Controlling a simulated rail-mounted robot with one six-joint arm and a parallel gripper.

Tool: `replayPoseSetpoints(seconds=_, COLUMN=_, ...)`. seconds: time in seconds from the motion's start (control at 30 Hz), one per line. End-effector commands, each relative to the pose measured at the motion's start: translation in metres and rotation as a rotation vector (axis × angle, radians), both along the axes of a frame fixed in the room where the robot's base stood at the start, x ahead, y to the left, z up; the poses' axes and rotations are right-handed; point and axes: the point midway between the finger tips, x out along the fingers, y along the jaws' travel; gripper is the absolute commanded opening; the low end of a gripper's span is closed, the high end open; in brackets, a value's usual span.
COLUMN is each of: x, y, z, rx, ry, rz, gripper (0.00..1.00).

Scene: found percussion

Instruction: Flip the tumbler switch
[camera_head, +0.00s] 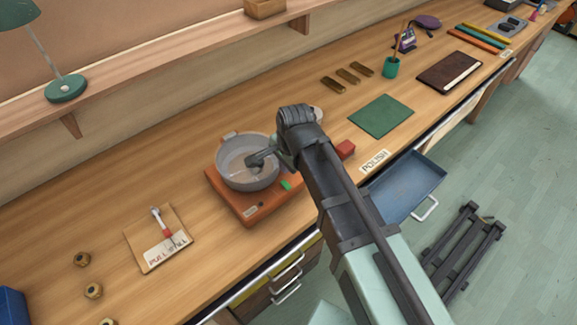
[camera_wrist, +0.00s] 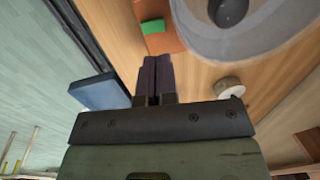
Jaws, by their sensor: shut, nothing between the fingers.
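A pale round fitting with a small dark nub stands on the wooden bench and looks like the tumbler switch (camera_wrist: 228,88). In the head view, a pale disc (camera_head: 318,113) beside my wrist seems to be the same fitting, partly hidden by my arm. My gripper (camera_wrist: 152,66) is shut and empty, its dark fingers together. In the wrist view the fitting lies to the right of the fingers, apart from them.
The pot stands on an orange hot plate (camera_head: 245,212) with a green part (camera_head: 286,184). A red block (camera_head: 345,149) is right of my arm. A blue drawer (camera_head: 405,185) stands open. A green mat (camera_head: 381,116) lies beyond.

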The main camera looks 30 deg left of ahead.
Motion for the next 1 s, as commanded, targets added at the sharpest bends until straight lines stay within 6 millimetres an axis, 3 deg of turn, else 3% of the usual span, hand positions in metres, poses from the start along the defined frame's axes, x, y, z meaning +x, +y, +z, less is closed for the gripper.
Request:
replayPoseSetpoints(seconds=0.03, x=0.001, y=0.002, z=-0.024, rx=0.000, ry=0.000, rz=0.000, gripper=0.00)
replayPoseSetpoints(seconds=0.3, x=0.003, y=0.010, z=-0.071, rx=0.000, ry=0.000, rz=0.001, gripper=0.00)
replayPoseSetpoints(seconds=0.7, x=0.004, y=0.011, z=-0.072, rx=0.001, ry=0.000, rz=0.001, gripper=0.00)
replayPoseSetpoints(seconds=0.87, x=0.006, y=0.018, z=-0.088, rx=0.000, ry=0.000, rz=0.000, gripper=0.00)
replayPoseSetpoints(seconds=1.0, x=0.005, y=0.018, z=-0.084, rx=-0.002, ry=0.002, rz=0.000, gripper=0.00)
